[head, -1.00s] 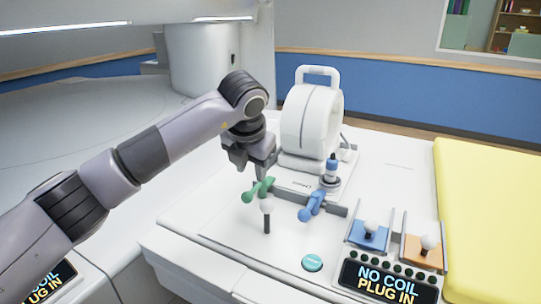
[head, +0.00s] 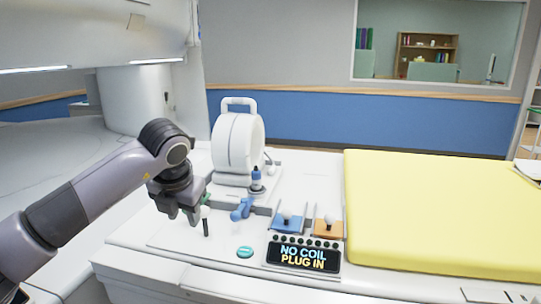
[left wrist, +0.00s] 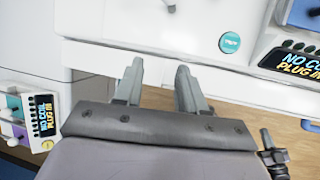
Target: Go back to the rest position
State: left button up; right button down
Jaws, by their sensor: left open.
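A blue handle (head: 242,210) is right of the post. My right gripper is in neither view.
A panel (head: 303,256) reading "NO COIL PLUG IN" and a teal button (head: 245,252) sit at the front. Blue (head: 287,223) and orange (head: 326,230) sockets are behind the panel. A yellow pad (head: 440,210) fills the right. The large white magnet (head: 90,40) overhangs the left.

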pick_arm(q)
jog(key=s+d+f+g+h, duration=0.1)
jog(key=s+d+f+h, duration=0.1)
jog(key=d+f, duration=0.1)
jog(key=s+d+f+m+g+h, duration=0.1)
jog(key=s+d+f+h, duration=0.1)
jog(key=d, duration=0.3)
jog(key=s+d+f+m+g+h, duration=0.1)
jog(key=s+d+f+h, duration=0.1)
jog(key=d, duration=0.3)
jog(key=shift+s+f+h+p, duration=0.35)
jog(key=shift+f+h+p, duration=0.05)
jog(key=shift+f+h, duration=0.5)
jog(key=s+d+r+n+h+p, duration=0.1)
jog(key=s+d+r+n+h, duration=0.1)
jog(key=s+d+n+h, duration=0.55)
jog(key=s+a+f+n+t+y+p, duration=0.1)
jog(key=a+f+n+t+y, duration=0.25)
jog(key=a+n+t, duration=0.6)
jog(key=a+f+n+t+y+p, duration=0.15)
jog(key=a+f+n+t, duration=0.35)
jog(key=n, duration=0.7)
jog(key=s+a+f+n+g+y, duration=0.3)
jog(key=s+a+f+n, duration=0.1)
jog(key=s+f, duration=0.3)
jog(key=s+a+f+n+g+y, duration=0.3)
jog(key=s+a+f+n+y, duration=0.1)
jog(key=s+f, duration=0.4)
jog(key=shift+a+n, duration=0.35)
jog(key=shift+n, duration=0.45)
